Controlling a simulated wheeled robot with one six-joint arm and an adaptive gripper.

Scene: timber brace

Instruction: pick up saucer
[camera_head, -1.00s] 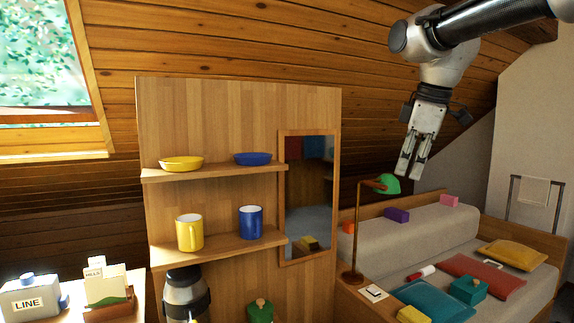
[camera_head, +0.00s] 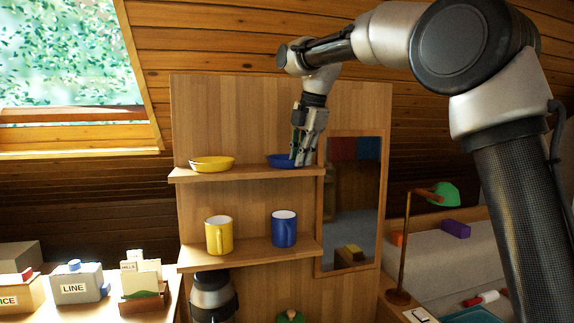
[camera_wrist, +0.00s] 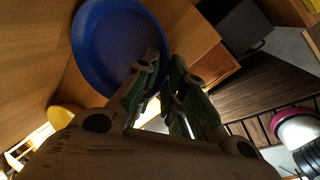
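A blue saucer (camera_head: 278,160) sits at the right end of the upper shelf (camera_head: 240,172). A yellow saucer (camera_head: 212,163) sits to its left on the same shelf. My gripper (camera_head: 303,160) points down at the right edge of the blue saucer and covers part of its rim. In the wrist view the blue saucer (camera_wrist: 95,45) fills the upper left. My gripper's fingers (camera_wrist: 164,62) are a little apart there, the left one over the saucer's edge and the right one outside it. Whether they touch the rim cannot be told.
A yellow mug (camera_head: 218,236) and a blue mug (camera_head: 284,229) stand on the lower shelf (camera_head: 250,252). A mirror (camera_head: 352,200) is close to the right of the shelves. A brass lamp with a green shade (camera_head: 443,195) stands farther right. The upper shelf is clear between the saucers.

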